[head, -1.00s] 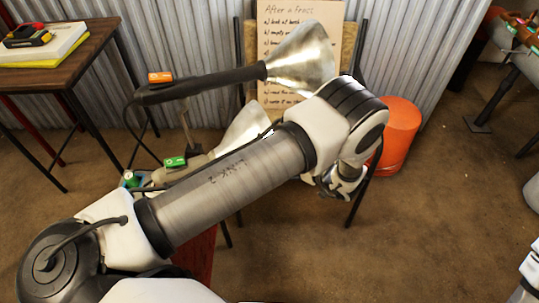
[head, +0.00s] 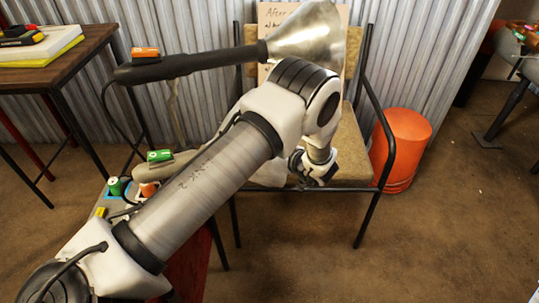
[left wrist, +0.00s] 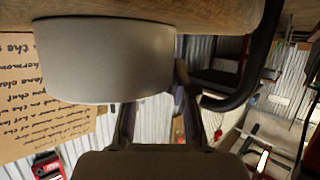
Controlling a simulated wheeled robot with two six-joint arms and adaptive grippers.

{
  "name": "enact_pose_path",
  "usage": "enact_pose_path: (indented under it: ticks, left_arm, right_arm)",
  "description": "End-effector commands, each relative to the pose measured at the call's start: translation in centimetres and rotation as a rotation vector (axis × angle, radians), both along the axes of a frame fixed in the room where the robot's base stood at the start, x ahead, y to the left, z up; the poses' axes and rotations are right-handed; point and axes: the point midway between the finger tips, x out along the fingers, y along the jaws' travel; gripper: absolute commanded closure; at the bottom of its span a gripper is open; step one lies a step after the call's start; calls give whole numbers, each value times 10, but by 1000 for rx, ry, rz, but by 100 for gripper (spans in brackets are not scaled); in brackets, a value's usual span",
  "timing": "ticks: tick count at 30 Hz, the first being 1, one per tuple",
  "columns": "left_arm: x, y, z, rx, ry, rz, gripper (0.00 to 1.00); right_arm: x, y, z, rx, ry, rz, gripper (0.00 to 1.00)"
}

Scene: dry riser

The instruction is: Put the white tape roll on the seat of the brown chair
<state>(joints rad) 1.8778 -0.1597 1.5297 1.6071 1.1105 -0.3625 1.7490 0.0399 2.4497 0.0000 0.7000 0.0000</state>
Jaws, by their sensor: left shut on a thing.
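The brown chair (head: 350,150) stands against the corrugated wall, with a tan seat and dark metal frame. My left gripper (head: 318,167) is at the front part of the seat in the head view. In the left wrist view my left gripper (left wrist: 155,100) is shut on the white tape roll (left wrist: 100,60), a pale smooth cylinder. The brown seat surface (left wrist: 200,14) runs along the top of that view, close to the roll; I cannot tell whether they touch. In the head view the roll is not clearly visible. My right gripper is out of view.
A handwritten sign (head: 275,18) leans on the chair's backrest, partly behind a metal lamp shade (head: 310,32). An orange bucket (head: 405,150) stands right of the chair. A wooden table (head: 70,62) is at the left. The floor at the lower right is clear.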

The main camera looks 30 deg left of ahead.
Motion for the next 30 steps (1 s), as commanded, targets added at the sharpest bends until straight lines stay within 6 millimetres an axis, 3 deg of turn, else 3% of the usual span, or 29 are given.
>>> enact_pose_path:
  ticks: [7, 8, 9, 21, 26, 30]
  left_arm:
    - [0, 0, -2, 0, 0, 0, 100]
    - [0, 0, -1, -1, 0, 0, 65]
    - [0, 0, -1, -1, 0, 0, 50]
    - [-1, -3, 5, 0, 0, -1, 49]
    - [-7, -30, 20, 1, 0, -5, 49]
    - [-18, -67, 37, 2, -1, -6, 49]
  right_arm:
    - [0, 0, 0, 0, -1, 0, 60]
    - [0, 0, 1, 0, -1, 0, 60]
    - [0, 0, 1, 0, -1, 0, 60]
    - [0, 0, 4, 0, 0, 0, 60]
    - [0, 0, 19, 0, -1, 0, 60]
    - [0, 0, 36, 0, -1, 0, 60]
